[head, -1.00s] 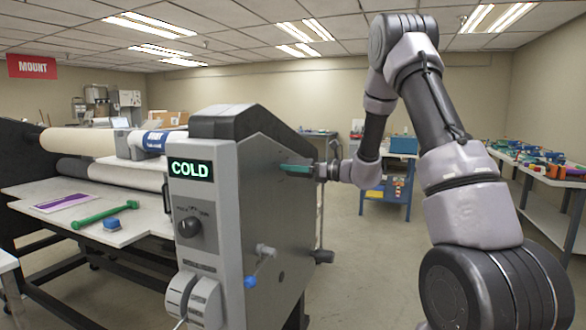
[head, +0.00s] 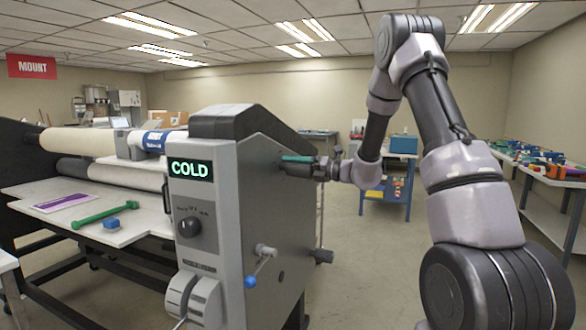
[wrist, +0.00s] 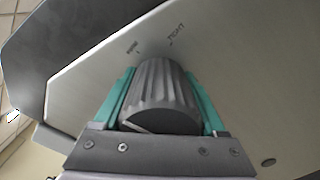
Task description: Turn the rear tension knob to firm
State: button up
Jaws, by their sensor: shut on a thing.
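The rear tension knob (wrist: 160,95) is a dark grey ribbed cylinder on the pale side panel in the wrist view. A thin light line shows at its near lower edge. Two small printed labels sit on the panel just beyond it; one looks like "TIGHT", the other is too small to read surely. My gripper (wrist: 160,103) has its teal fingers on both sides of the knob and is shut on it. In the head view my gripper (head: 298,160) is at the laminator's (head: 270,190) right side panel, and the knob is hidden there.
A dark knob (head: 322,256) juts out lower on the side. A blue cart (head: 388,185) stands behind. Floor right of the laminator is clear.

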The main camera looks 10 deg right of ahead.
jog(key=shift+m, duration=0.5)
jog(key=o, duration=1.3)
jog(key=shift+d, duration=0.1)
jog(key=v, duration=1)
jog(key=shift+s+d, duration=0.2)
jog(key=shift+d, duration=0.1)
jog(key=shift+d, duration=0.1)
